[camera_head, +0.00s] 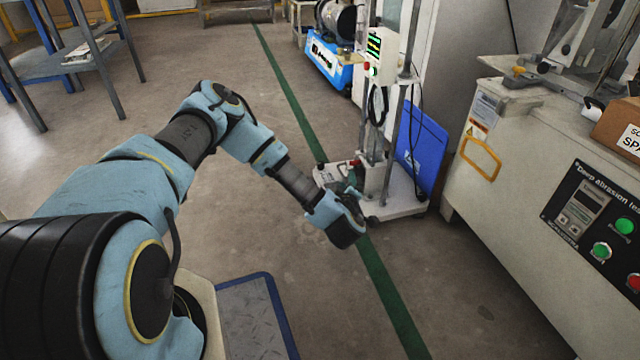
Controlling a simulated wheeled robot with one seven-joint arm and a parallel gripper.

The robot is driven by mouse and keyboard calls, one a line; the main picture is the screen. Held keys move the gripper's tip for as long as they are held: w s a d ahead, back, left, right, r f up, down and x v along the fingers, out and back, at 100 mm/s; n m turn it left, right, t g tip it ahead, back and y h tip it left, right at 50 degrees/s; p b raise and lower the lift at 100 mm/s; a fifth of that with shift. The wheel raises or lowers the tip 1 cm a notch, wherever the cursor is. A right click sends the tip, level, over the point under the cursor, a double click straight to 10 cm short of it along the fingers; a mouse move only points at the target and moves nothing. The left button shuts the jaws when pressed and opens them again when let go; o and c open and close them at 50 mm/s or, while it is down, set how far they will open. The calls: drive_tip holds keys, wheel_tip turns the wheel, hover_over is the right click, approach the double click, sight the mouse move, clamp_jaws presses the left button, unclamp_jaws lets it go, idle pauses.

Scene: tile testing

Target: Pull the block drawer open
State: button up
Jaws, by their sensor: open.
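I cannot make out a block drawer for sure in this view. The pale deep abrasion tester cabinet (520,190) stands at the right, with a yellow rectangular frame (480,157) on its left face. My arm reaches from the lower left to the middle of the view. My gripper (350,200) is at its end, above the floor and left of the cabinet, apart from it. The gripper is open, and I see nothing held in it. Its fingers are small, dark and partly hidden by the wrist.
A wheeled stand (400,195) with a control box (381,52) is just behind my gripper, with a blue panel (421,150) beside it. A cardboard box (618,130) sits on the cabinet top. A blue metal table (60,62) stands far left. Floor between is clear, crossed by a green line (290,95).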

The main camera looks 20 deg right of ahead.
sight(340, 171)
drive_tip(key=shift+w+a+f+n+y+b, duration=0.2)
drive_tip(key=shift+a+f+n, duration=0.05)
drive_tip(key=shift+f, duration=0.3)
drive_tip(key=shift+w+a+f+n+y+b, duration=0.15)
drive_tip(key=shift+a+f+n+y, duration=0.1)
drive_tip(key=shift+f, duration=0.3)
drive_tip(key=shift+w, duration=0.35)
drive_tip(key=shift+t, duration=0.3)
drive_tip(key=b+x, duration=0.5)
drive_tip(key=x, duration=0.3)
drive_tip(key=shift+w+d+f, duration=0.1)
drive_tip(key=shift+w+f, duration=0.05)
drive_tip(key=shift+f, duration=0.1)
drive_tip(key=shift+b+x, duration=0.4)
drive_tip(key=shift+x, duration=0.4)
drive_tip(key=shift+r, duration=0.2)
clamp_jaws()
drive_tip(key=shift+f, duration=0.1)
